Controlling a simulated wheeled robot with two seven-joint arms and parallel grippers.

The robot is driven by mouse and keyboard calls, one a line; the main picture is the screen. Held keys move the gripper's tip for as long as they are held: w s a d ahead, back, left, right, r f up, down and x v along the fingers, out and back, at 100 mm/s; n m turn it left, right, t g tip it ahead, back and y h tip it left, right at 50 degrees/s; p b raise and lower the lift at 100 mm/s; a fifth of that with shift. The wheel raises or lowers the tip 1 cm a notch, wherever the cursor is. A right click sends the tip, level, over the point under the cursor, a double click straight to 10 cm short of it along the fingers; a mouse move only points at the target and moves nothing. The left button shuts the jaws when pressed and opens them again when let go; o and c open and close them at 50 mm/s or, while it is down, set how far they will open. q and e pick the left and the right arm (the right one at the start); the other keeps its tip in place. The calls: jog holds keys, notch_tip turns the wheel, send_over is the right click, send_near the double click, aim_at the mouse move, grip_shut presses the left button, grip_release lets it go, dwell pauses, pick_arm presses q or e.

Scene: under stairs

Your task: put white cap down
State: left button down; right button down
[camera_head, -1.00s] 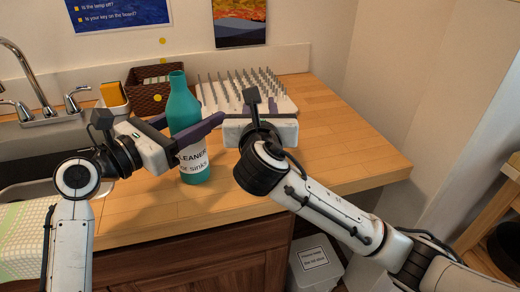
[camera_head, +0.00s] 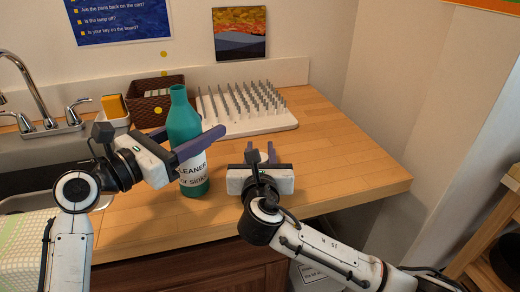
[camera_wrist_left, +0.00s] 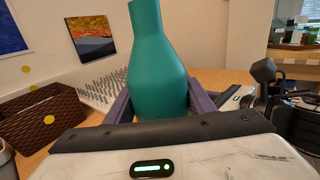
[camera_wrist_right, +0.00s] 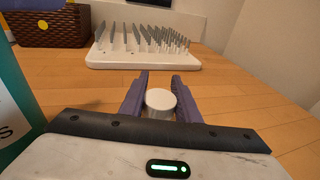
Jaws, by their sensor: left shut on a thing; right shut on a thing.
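The white cap (camera_wrist_right: 161,101) is between the fingers of my right gripper (camera_wrist_right: 158,90) in the right wrist view. My right gripper (camera_head: 262,152) is shut on it, low over the wooden counter, right of the bottle. Whether the cap touches the counter is hard to tell. The teal cleaner bottle (camera_head: 185,125) stands upright on the counter with its neck open. My left gripper (camera_head: 200,145) is shut around its body. The bottle also shows between the left fingers in the left wrist view (camera_wrist_left: 156,75).
A white drying rack with grey pegs (camera_head: 245,115) stands behind on the counter (camera_head: 345,160). A brown wicker basket (camera_head: 150,98) and a sponge holder (camera_head: 115,112) are at the back left, beside the sink (camera_head: 30,160). The counter's right side is clear.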

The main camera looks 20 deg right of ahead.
pick_arm(q)
jog(key=shift+f, duration=0.1)
pick_arm(e)
jog(key=shift+f, duration=0.45)
jog(key=c, duration=1.3)
grip_release()
jog(key=shift+f, duration=0.15)
jog(key=shift+c, duration=0.2)
jog(key=shift+r, duration=0.5)
jog(key=v, duration=1.2)
jog(key=shift+r, duration=0.3)
pick_arm(q)
jog(key=c, duration=0.7)
grip_release()
jog(key=shift+c, duration=0.2)
